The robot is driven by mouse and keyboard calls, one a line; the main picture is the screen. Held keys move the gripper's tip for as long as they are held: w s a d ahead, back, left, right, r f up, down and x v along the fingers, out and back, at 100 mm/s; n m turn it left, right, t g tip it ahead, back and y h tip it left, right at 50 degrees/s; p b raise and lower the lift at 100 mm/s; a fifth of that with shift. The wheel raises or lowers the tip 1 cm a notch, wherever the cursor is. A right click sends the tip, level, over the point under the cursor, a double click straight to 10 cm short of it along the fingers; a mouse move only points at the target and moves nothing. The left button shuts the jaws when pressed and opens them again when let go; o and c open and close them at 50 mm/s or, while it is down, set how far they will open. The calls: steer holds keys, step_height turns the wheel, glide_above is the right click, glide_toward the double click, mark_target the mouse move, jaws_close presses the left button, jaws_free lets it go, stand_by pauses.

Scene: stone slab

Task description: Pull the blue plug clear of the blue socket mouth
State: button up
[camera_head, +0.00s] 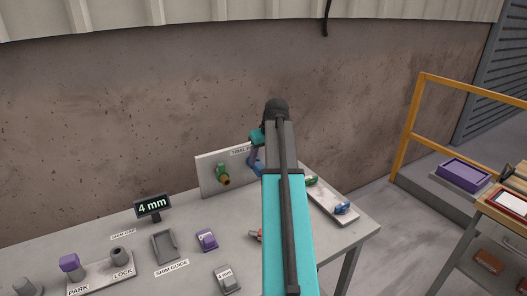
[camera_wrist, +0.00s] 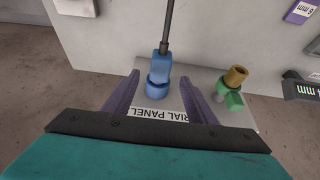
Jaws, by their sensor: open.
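In the wrist view, the blue plug (camera_wrist: 161,68) with a thin black cable stands at the blue socket (camera_wrist: 157,91) on the trial panel (camera_wrist: 246,114). The two look joined; I cannot tell how deep the plug sits. My gripper (camera_wrist: 162,76) is open, with one purple finger on each side of the plug and visible gaps between. Nothing is held. In the head view, my arm hides the plug and socket, and only part of my gripper shows at the upright panel (camera_head: 207,188).
A green fitting with a brass end (camera_head: 222,174) sits beside the blue one on the panel. A tray (camera_head: 333,213) at the table's right holds green and blue pieces. A 4 mm display (camera_head: 153,206), a shim guide (camera_head: 165,247) and purple blocks occupy the left. The wall stands behind.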

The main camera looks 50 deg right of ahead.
mark_target(259, 165)
steer(key=shift+p+x, duration=0.55)
steer(key=shift+x, duration=2.1)
steer(key=c, duration=1.2)
